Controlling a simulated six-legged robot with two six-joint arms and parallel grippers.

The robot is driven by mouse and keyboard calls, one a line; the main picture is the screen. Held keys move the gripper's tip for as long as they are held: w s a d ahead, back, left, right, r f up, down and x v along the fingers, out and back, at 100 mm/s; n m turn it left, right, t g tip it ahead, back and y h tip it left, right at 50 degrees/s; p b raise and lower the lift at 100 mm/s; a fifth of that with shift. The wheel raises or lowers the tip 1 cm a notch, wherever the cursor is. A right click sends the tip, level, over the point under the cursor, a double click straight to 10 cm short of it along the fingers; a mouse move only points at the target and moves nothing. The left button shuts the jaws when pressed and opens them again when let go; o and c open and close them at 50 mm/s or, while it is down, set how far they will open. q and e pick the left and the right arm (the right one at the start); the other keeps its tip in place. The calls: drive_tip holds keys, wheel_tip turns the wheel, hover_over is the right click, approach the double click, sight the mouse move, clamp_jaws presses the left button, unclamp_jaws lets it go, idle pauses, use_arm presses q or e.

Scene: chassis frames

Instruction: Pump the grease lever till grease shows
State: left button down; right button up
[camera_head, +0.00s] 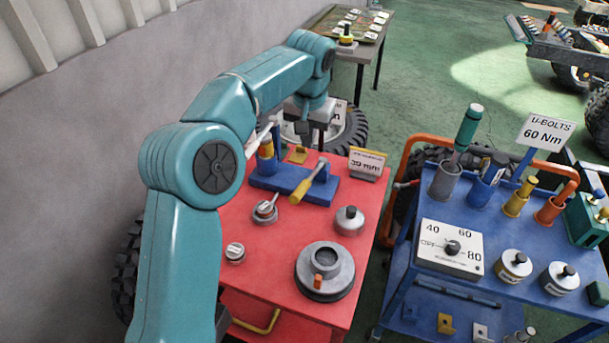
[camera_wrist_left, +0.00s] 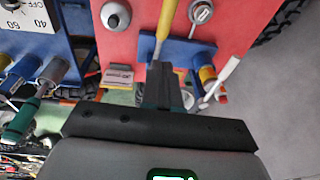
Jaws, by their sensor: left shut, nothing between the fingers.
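A yellow-handled lever (camera_head: 308,183) slants up from a blue base (camera_head: 328,188) on the red cart; I take it to be the grease lever. In the left wrist view the yellow handle (camera_wrist_left: 168,22) lies just beyond my fingertips. My left gripper (camera_head: 321,140) points down behind the blue base, its fingers shut and empty. Its fingers (camera_wrist_left: 161,75) also show in the left wrist view; whether they touch the lever is unclear. I see no grease clearly. My right gripper is out of view.
The red cart top (camera_head: 265,262) also holds a grey round housing (camera_head: 325,272), small lidded pots (camera_head: 349,220) and a 39 mm sign (camera_head: 366,162). A blue cart (camera_head: 400,285) with tools and a dial box (camera_head: 449,249) stands right. A grey wall is left.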

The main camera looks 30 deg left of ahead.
use_arm(q)
drive_tip(key=p, duration=0.1)
hover_over(302, 187)
drive_tip(key=w, duration=0.1)
drive_tip(key=f, duration=1)
drive_tip(key=shift+w+d+f, duration=0.1)
drive_tip(key=shift+w+d, duration=0.05)
drive_tip(key=shift+d, duration=0.1)
drive_tip(key=shift+s+f+p, duration=0.2)
drive_tip(key=shift+s+f, duration=0.1)
drive_tip(key=shift+f, duration=0.2)
drive_tip(key=shift+s+f+p, duration=0.15)
drive_tip(key=shift+s+f, duration=0.15)
drive_tip(key=shift+f, duration=0.2)
drive_tip(key=shift+s+f, duration=0.15)
drive_tip(key=shift+f, duration=0.2)
drive_tip(key=shift+a+f, duration=0.15)
drive_tip(key=shift+f, duration=0.35)
drive_tip(key=shift+r, duration=0.1)
